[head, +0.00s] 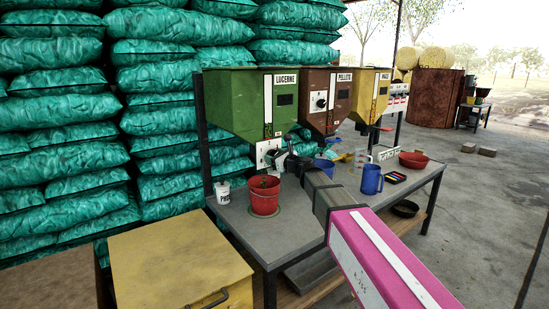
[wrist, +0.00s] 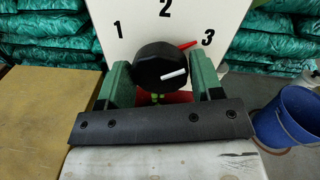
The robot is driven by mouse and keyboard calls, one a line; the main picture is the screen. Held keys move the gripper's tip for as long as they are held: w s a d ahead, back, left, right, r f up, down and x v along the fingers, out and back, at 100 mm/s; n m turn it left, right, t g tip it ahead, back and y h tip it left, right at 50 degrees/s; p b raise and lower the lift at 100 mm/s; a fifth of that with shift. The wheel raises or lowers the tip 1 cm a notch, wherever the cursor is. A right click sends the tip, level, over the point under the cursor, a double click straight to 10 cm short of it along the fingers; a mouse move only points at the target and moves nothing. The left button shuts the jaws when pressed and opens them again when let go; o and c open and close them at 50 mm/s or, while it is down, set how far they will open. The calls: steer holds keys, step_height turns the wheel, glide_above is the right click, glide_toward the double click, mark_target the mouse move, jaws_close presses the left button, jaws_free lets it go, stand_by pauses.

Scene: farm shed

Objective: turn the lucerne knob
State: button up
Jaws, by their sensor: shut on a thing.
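The green lucerne hopper (head: 240,105) stands at the left of the row, with a white dial plate (head: 264,152) below it. In the wrist view the plate (wrist: 140,25) shows the numbers 1, 2 and 3. The round black knob (wrist: 150,62) sits between the green fingers of my gripper (wrist: 160,82), which is shut on it. A white bar on the knob face points right and slightly up. A red mark (wrist: 187,44) shows at the knob's upper right, towards the 3. In the head view my gripper (head: 282,158) is at the plate and largely hides the knob.
A red bucket (head: 264,198) with some green inside stands on the grey table (head: 235,222) below the hopper. A white pot (head: 222,193) is left of it. A blue jug (head: 372,180) stands right of my arm. The pellets hopper (head: 318,120) is alongside.

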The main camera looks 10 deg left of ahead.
steer(key=shift+m, duration=0.4)
steer(key=o, duration=0.8)
steer(key=shift+s+d, duration=0.1)
steer(key=shift+d, duration=0.05)
steer(key=v, duration=1)
steer(key=shift+s+d, duration=0.2)
steer(key=shift+d, duration=0.05)
steer(key=shift+f, duration=0.1)
